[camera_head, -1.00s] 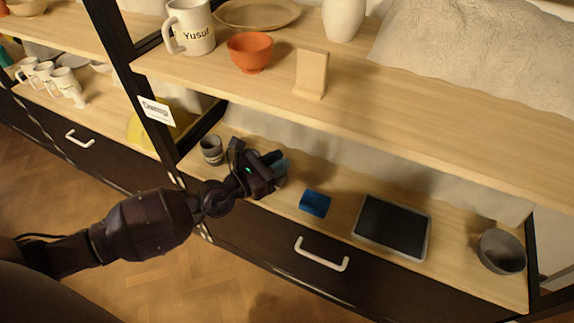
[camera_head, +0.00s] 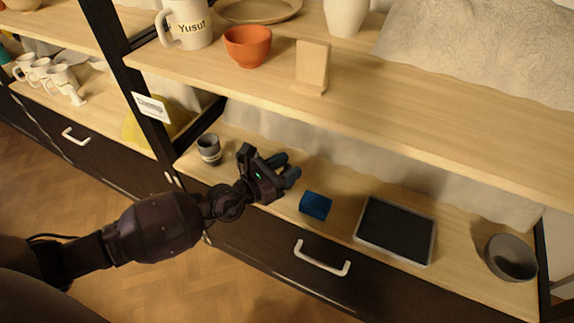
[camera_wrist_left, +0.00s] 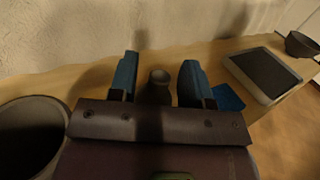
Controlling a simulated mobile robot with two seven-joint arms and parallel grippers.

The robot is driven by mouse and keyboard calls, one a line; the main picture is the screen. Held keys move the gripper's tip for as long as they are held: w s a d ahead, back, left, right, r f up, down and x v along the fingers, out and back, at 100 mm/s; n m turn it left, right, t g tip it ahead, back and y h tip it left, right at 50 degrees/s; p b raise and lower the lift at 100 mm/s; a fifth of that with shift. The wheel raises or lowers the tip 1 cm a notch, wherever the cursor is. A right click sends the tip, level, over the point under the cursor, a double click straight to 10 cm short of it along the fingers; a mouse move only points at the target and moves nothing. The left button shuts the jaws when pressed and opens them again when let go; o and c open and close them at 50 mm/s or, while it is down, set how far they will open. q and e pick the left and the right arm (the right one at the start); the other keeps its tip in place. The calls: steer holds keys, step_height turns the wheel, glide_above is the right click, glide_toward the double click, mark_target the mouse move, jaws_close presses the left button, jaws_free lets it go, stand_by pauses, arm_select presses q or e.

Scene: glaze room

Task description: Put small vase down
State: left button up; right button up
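The small vase (camera_wrist_left: 159,86) is a small grey vessel, seen in the left wrist view between the two blue fingers of my left gripper (camera_wrist_left: 158,80). It stands upright on the wooden shelf board, with a gap to the finger on each side. In the head view my left gripper (camera_head: 287,169) is low over the lower shelf, fingers apart, and I cannot make out the vase there. My right gripper is in neither view.
A grey banded cup (camera_head: 208,149) stands left of the gripper; a large dark rim (camera_wrist_left: 30,135) shows close in the wrist view. To the right are a blue block (camera_head: 315,205), a dark tray (camera_head: 397,229) and a grey bowl (camera_head: 510,258). The upper shelf (camera_head: 440,110) overhangs.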

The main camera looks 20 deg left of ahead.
arm_select(q)
steer(key=shift+o, duration=0.3)
steer(key=shift+r, duration=0.15)
steer(key=v, duration=1.2)
steer(key=shift+r, duration=0.1)
